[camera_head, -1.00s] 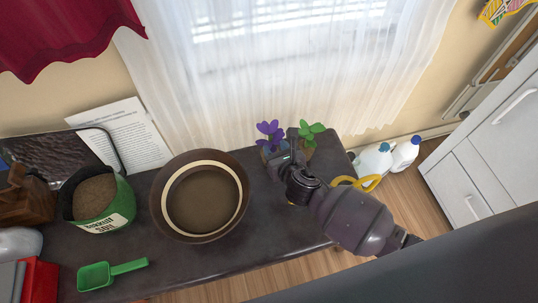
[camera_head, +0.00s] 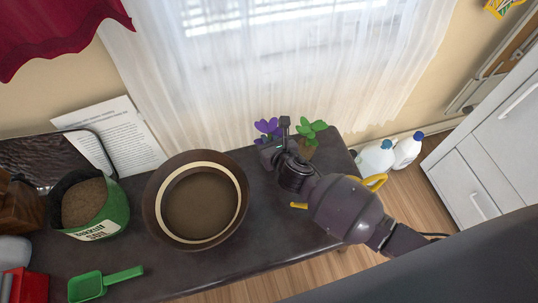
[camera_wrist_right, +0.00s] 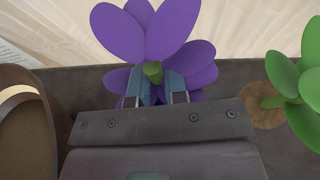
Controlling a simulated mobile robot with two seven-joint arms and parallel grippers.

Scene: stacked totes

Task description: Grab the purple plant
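The purple plant (camera_head: 266,127) stands near the back edge of the dark table, left of a green-leaved plant (camera_head: 312,130). My right gripper (camera_head: 274,148) is at the purple plant and covers its lower part in the head view. In the right wrist view, the purple leaves (camera_wrist_right: 146,30) spread above and beyond the fingers. The two fingers of my right gripper (camera_wrist_right: 158,84) are apart, on either side of the plant's green stem. Purple leaf shows between them, and I see no firm contact. The plant's base is hidden. My left gripper is not in view.
A large brown pot (camera_head: 155,205) stands left of the gripper, with a green soil bag (camera_head: 110,215) and green scoop (camera_head: 88,287) further left. A yellow-handled item (camera_head: 376,182) is partly behind my right arm. White jugs (camera_head: 408,150) stand right of the table.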

